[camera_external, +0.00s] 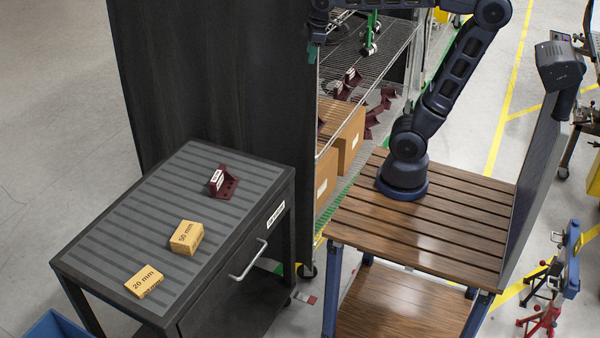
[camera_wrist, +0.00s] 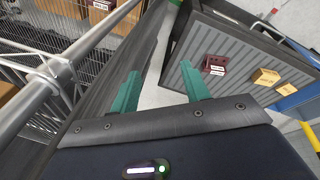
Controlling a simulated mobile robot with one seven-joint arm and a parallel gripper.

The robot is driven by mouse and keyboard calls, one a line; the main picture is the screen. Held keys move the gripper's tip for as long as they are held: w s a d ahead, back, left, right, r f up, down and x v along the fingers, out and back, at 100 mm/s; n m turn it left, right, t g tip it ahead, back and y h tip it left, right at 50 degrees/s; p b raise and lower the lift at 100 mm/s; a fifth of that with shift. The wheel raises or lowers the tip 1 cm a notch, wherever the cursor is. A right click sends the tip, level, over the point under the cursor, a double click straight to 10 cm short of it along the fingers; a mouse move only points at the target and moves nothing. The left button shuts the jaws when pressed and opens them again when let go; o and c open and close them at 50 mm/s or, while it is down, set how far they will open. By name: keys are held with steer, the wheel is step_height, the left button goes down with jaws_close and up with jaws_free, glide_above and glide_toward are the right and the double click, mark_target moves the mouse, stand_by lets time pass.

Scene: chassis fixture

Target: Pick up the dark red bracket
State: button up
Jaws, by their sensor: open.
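A dark red bracket (camera_external: 228,186) with a white label sits at the far end of the ribbed grey top of a black cart (camera_external: 160,212). The bracket also shows in the wrist view (camera_wrist: 218,60), right of centre and beyond my fingers. My gripper (camera_wrist: 160,86) has two green fingers spread wide with nothing between them. It is apart from the bracket, which lies ahead and to the right of it in the wrist view.
A tan 50 mm block (camera_external: 187,237) and a 20 mm block (camera_external: 144,281) stand on the cart nearer its front left. A tall dark panel (camera_external: 215,80) stands behind the cart, beside a wire shelf (camera_external: 385,62) holding more dark red brackets and cardboard boxes (camera_external: 350,140).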

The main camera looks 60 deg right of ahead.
steer(key=w+a+r+n+h, duration=0.1)
steer(key=w+a+n, duration=0.3)
steer(key=w+a, duration=0.35)
steer(key=n+g+h, duration=0.2)
steer(key=n, duration=0.8)
glide_above(217, 174)
steer(key=a, duration=0.3)
step_height(217, 174, down, 7)
steer(key=shift+n, duration=0.3)
steer(key=f, duration=2.5)
steer(key=shift+s+a+f, duration=0.2)
steer(key=shift+s, duration=0.2)
steer(key=x, duration=0.5)
steer(key=shift+w+d+f, duration=0.1)
steer(key=shift+d, duration=0.05)
steer(key=shift+d+x, duration=0.15)
steer(key=shift+x, duration=1.15)
steer(key=shift+d+x, duration=0.15)
steer(key=shift+x, duration=1.2)
jaws_close()
